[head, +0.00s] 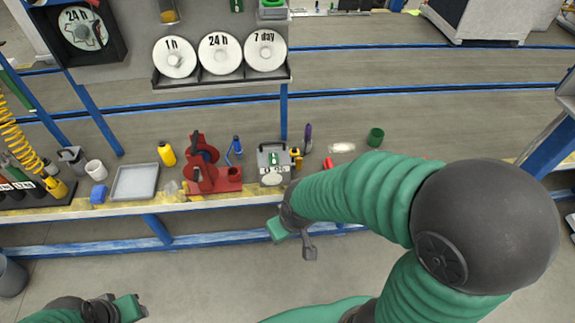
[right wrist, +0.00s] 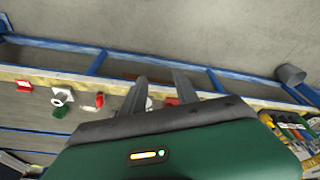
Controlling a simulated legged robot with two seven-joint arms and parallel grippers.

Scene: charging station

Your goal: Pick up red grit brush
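A small red item (head: 328,163), possibly the red grit brush, lies near the bench front, right of the tester. A red item with a pale part, likely the same one, shows in the right wrist view (right wrist: 99,100). Another red item (head: 418,160) is partly hidden behind my right arm; a red piece also shows at the far left of the wrist view (right wrist: 24,86). My right gripper (head: 293,239) is open and empty in front of the bench edge; its spread fingers show in the wrist view (right wrist: 159,77). My left gripper (head: 125,308) is low at the left, its opening unclear.
The bench holds a grey tray (head: 135,182), a red machine (head: 207,170), a tester with a round disc (head: 272,178), a purple-handled tool (head: 307,137) and a green cup (head: 376,137). A white roll (right wrist: 62,96) stands near the edge. Blue rails (head: 200,237) run below the bench.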

